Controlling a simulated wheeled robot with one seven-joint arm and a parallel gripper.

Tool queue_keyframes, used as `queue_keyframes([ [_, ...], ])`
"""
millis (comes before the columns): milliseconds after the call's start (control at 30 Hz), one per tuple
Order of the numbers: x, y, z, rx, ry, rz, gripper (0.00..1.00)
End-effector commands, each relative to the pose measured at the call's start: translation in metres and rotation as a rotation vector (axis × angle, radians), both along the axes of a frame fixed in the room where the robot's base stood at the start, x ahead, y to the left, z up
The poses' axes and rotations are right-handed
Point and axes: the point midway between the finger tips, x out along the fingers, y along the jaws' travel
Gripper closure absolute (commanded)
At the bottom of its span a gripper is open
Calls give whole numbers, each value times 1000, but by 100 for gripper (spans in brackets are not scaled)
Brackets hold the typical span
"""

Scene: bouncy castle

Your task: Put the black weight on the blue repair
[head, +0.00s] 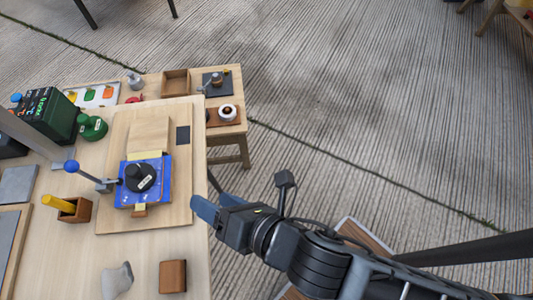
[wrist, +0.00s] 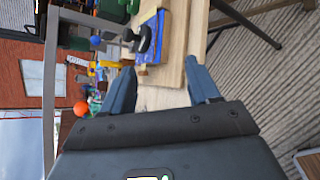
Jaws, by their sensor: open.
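The black weight (head: 140,176), a round disc with a knob and a pale label, sits upright on the blue repair (head: 161,170). The blue repair is a blue patch over a tan strip on a wooden board (head: 172,216). In the wrist view the weight (wrist: 143,40) and the blue repair (wrist: 160,50) show beyond my fingers. My gripper (head: 213,205) is open and empty, to the right of the weight and apart from it, near the table's right edge. The weight hides part of the blue repair.
A blue-knobbed lever clamp (head: 100,183) stands left of the blue repair. A wooden holder (head: 75,209) with a yellow tool, a brown block (head: 172,276) and a grey piece (head: 117,281) stand nearby. A green machine (head: 50,113) is at the back left. A side table (head: 230,131) stands behind.

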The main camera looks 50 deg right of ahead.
Motion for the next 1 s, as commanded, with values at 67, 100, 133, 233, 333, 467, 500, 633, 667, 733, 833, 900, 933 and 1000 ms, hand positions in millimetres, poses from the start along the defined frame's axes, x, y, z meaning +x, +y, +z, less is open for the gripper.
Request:
queue_keyframes([
  [67,-28,-22,-1,237,50,-112,40],
  [100,-40,-31,1,362,71,-167,40],
  [133,-48,-38,3,455,83,-210,40],
  [233,-78,-61,13,765,122,-356,40],
  [333,-106,-83,28,1074,145,-498,40],
  [467,-140,-110,53,1466,154,-667,40],
  [500,-149,-118,62,1576,151,-711,40],
  [633,-172,-136,85,1870,136,-813,40],
  [667,-175,-139,90,1922,132,-828,40],
  [733,-181,-145,98,2015,125,-854,40],
  [833,-186,-149,104,2088,118,-871,40],
  [900,-187,-150,105,2107,117,-875,40],
  [933,-187,-150,106,2110,117,-876,40],
  [1000,-186,-150,106,2109,117,-875,40],
])
